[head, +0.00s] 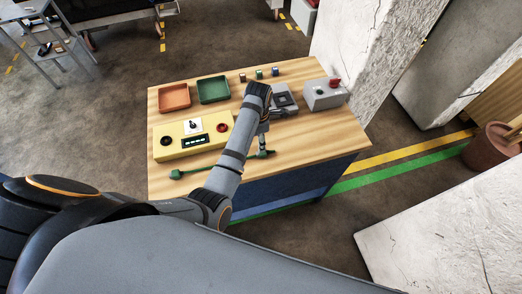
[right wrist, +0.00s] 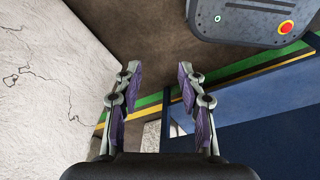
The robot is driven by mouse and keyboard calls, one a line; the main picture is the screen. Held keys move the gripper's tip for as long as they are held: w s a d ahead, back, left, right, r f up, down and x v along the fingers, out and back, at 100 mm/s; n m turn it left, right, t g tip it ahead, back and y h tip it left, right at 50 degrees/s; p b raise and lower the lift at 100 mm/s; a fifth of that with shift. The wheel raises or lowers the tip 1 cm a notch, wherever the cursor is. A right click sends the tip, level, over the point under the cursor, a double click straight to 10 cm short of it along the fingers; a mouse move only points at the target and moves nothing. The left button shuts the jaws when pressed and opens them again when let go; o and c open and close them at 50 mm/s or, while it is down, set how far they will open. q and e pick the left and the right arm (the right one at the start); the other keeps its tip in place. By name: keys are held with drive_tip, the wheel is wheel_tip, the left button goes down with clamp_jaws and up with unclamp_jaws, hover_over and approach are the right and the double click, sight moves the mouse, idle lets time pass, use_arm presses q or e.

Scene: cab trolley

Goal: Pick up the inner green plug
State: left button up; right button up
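A green lead lies along the front of the wooden table in the head view. One green plug (head: 177,174) is at its left end and another green plug (head: 268,154) is at its right end. My left arm reaches over the table and partly hides the lead. My left gripper (head: 263,149) points down at the right-hand plug. It is too small to tell whether its fingers are open or touch the plug. My right gripper (right wrist: 158,75) is open and empty in the right wrist view, away from the plugs, above the floor.
The table (head: 310,150) holds an orange tray (head: 174,97), a green tray (head: 213,90), a yellow panel (head: 168,142), small coloured blocks (head: 259,73), a dark device (head: 284,103) and a grey box with a red button (head: 324,95). A concrete pillar (head: 365,50) stands close behind its right side.

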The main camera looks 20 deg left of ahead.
use_arm(q)
drive_tip(key=shift+s+d+f, duration=0.15)
drive_tip(key=shift+d+f, duration=0.05)
drive_tip(key=shift+f, duration=0.65)
drive_tip(key=shift+a+f, duration=0.1)
drive_tip(key=shift+f, duration=0.1)
drive_tip(key=shift+w+f+p, duration=0.25)
drive_tip(key=shift+w+p, duration=0.05)
drive_tip(key=f, duration=0.2)
drive_tip(key=f+p, duration=0.1)
drive_tip(key=f, duration=0.1)
drive_tip(key=shift+s+d, duration=0.1)
drive_tip(key=shift+d, duration=0.3)
drive_tip(key=shift+f, duration=0.4)
drive_tip(key=shift+c, duration=0.2)
use_arm(e)
drive_tip(key=shift+s+r, duration=0.35)
drive_tip(key=shift+r, duration=0.2)
drive_tip(key=shift+s+r, duration=0.3)
drive_tip(key=shift+r, duration=0.2)
use_arm(q)
drive_tip(key=shift+c, duration=1.2)
clamp_jaws()
use_arm(e)
drive_tip(key=shift+d, duration=0.5)
